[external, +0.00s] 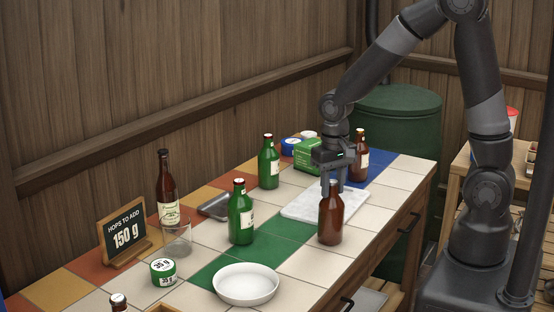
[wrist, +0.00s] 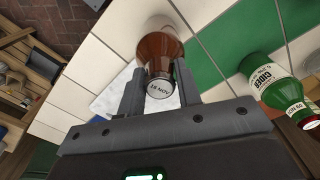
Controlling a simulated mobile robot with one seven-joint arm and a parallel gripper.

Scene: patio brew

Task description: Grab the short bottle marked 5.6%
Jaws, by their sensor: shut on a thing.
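My gripper (external: 333,181) points down and is shut on the neck of a short brown bottle (external: 330,222). The bottle is upright at the counter's front edge, by the white marble board. In the wrist view my gripper (wrist: 159,84) has a finger on each side of the bottle (wrist: 160,50), and its cap reads "28 NOV". Its label faces away, so no 5.6% mark shows. Another short brown bottle (external: 359,156) with a pale label stands behind. Two green bottles (external: 241,215) (external: 268,163) stand to the left; the wrist view shows a green bottle (wrist: 280,88) with a cider label.
The marble board (external: 300,205) lies behind the held bottle. A green box (external: 307,156) stands at the back.

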